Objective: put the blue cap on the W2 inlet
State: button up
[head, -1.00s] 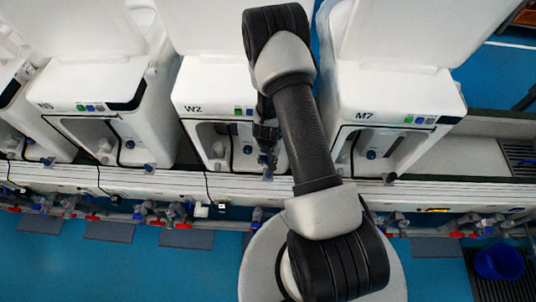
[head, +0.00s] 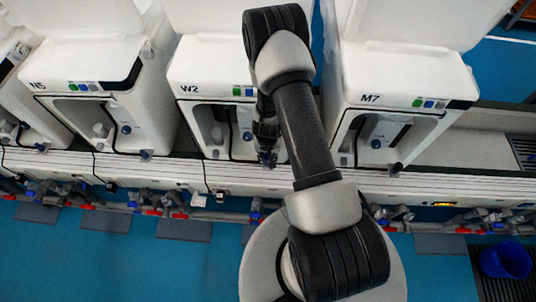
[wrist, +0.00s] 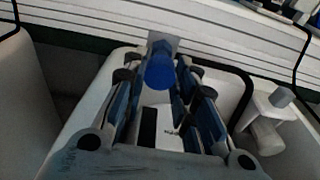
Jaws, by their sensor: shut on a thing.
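The W2 unit (head: 212,88) is a white toilet-like module with an open bay, left of my arm in the head view. My gripper (head: 267,158) is low at the right front of the W2 bay, close to its front edge. In the wrist view my gripper (wrist: 160,88) is shut on the blue cap (wrist: 160,72), held between the fingertips. A grey piece shows just beyond the cap; I cannot tell whether they touch. The W2 inlet cannot be made out clearly, and my gripper and arm hide part of that area.
The N5 unit (head: 82,72) stands left and the M7 unit (head: 400,85) right, each with blue fittings. A white fitting (wrist: 266,132) is right of the fingers in the wrist view. Pipes with red and blue valves run below the ledge. A blue bucket (head: 506,260) is at lower right.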

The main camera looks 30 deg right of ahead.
jog(key=shift+f+b, duration=0.3)
jog(key=shift+f, duration=0.15)
jog(key=o, duration=0.7)
jog(key=shift+o, duration=0.2)
notch_tip(320, 180, up, 13)
jog(key=s+a+p, duration=0.1)
jog(key=p, duration=0.6)
jog(key=shift+s+p, duration=0.25)
jog(key=shift+p, duration=0.15)
jog(key=shift+r, duration=0.1)
